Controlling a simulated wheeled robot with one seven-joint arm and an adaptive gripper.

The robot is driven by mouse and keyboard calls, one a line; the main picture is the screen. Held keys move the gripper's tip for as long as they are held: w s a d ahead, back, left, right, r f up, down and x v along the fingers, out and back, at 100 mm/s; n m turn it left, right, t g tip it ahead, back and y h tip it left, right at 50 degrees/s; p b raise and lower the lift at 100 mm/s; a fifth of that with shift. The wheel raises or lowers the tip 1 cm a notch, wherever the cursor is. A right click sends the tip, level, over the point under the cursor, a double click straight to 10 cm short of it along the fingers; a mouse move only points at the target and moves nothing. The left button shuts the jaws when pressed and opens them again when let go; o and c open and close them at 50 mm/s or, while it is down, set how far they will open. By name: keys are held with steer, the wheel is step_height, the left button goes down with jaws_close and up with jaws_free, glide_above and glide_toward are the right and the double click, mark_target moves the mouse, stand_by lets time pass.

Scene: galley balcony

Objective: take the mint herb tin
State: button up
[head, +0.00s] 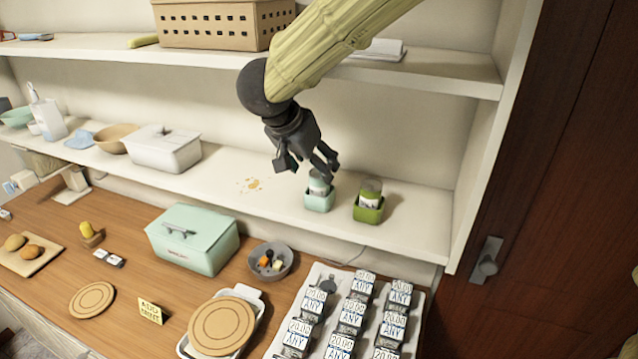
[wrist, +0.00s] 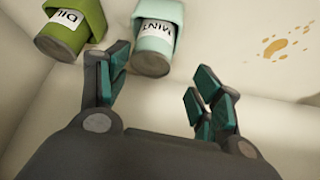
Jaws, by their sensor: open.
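The mint herb tin (head: 318,183) stands in a mint-green holder (head: 319,202) on the middle shelf. In the wrist view the tin (wrist: 155,38) shows its white label reading MINT, between and beyond my fingers. My gripper (head: 305,170) is open and empty, just above and beside the tin in the head view. In the wrist view my gripper's fingers (wrist: 160,92) are spread, with the left finger near the tin's lower end; I cannot tell whether they touch. A green tin labelled DILL (wrist: 65,30), partly cut off, sits in a green holder (head: 369,210) to the right in the head view.
A tan stain (head: 253,184) marks the shelf left of the tin. A white lidded box (head: 165,150) stands farther left. The upper shelf (head: 440,72) runs above behind my arm. The counter below holds a mint-green box (head: 195,238) and a tray (head: 310,285) of labelled blocks.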

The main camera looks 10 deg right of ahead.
mark_target(318, 172)
steer(key=shift+s+d+f+p, duration=0.15)
steer(key=shift+d+f+p, duration=0.4)
steer(key=shift+s+d+f, duration=0.15)
steer(key=shift+s+f, duration=0.05)
steer(key=shift+s, duration=0.7)
steer(key=shift+w+f, duration=0.6)
steer(key=shift+w, duration=0.3)
steer(key=shift+w+f, duration=0.1)
steer(key=shift+w, duration=0.15)
steer(key=shift+c, duration=1)
steer(key=shift+s+d, duration=0.15)
steer(key=c, duration=0.4)
steer(key=shift+s+r, duration=0.4)
steer(key=shift+s, duration=0.15)
steer(key=c, duration=0.5)
steer(key=shift+w+f, duration=0.2)
steer(key=shift+w, duration=0.1)
steer(key=shift+c, duration=0.3)
steer(key=shift+s+r, duration=0.1)
